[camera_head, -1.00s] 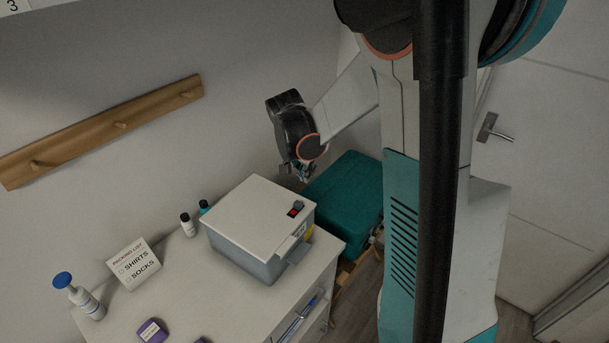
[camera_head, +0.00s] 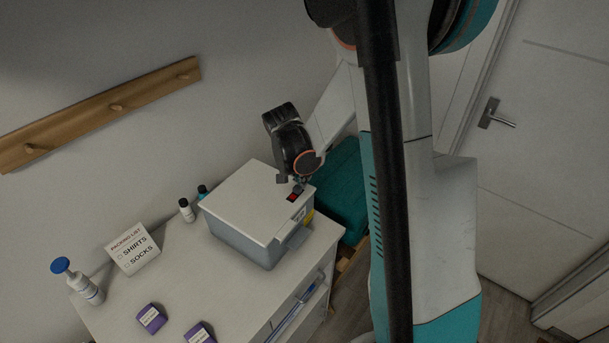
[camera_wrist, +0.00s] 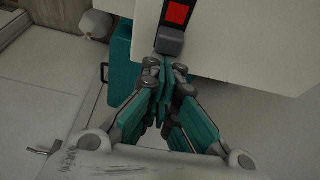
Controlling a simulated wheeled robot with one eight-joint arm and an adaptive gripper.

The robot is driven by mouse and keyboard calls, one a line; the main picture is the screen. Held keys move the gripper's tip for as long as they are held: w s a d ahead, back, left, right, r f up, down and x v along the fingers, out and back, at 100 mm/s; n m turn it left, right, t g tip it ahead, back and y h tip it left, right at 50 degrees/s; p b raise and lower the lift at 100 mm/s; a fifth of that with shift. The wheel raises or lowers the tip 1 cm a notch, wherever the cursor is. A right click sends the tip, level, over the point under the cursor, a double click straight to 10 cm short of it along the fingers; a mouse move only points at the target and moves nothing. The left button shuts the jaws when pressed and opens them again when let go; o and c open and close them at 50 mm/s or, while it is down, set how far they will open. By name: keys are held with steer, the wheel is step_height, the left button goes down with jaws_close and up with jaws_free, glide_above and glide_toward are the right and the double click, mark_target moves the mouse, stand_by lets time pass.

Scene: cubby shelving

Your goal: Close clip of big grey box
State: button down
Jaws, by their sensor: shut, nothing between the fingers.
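The big grey box (camera_head: 245,241) stands on the white cabinet top with its pale lid (camera_head: 250,205) down. A dark latch with a red patch (camera_head: 293,197) sits on the lid near its right edge. In the wrist view the red patch (camera_wrist: 177,13) and a dark grey block (camera_wrist: 170,41) show at the top, on the white lid (camera_wrist: 245,40). My gripper (camera_wrist: 165,68) is shut and empty, its fingertips just below the grey block; I cannot tell whether they touch it. In the head view my gripper (camera_head: 299,184) is at the lid's right back edge.
A teal case (camera_head: 342,190) stands beyond the cabinet on the right. Two small bottles (camera_head: 187,210) stand behind the box. A packing list sign (camera_head: 132,249), a pump bottle (camera_head: 84,283) and purple packets (camera_head: 151,319) are on the cabinet's left part.

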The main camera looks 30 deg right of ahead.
steer(key=a, duration=0.1)
steer(key=s+a, duration=0.1)
steer(key=shift+s+a+b, duration=0.1)
steer(key=shift+a+b, duration=0.25)
steer(key=shift+d, duration=0.1)
steer(key=shift+d, duration=0.25)
steer(key=shift+w+d+f+b, duration=0.1)
steer(key=shift+w+d+b, duration=0.1)
steer(key=shift+w+d, duration=0.35)
steer(key=shift+w+d+b, duration=0.15)
steer(key=shift+w+d, duration=0.1)
steer(key=shift+d, duration=0.45)
steer(key=shift+w+d+r, duration=0.15)
steer(key=shift+d+r, duration=0.1)
steer(key=shift+r, duration=0.4)
steer(key=p+v, duration=0.2)
steer(key=v, duration=0.7)
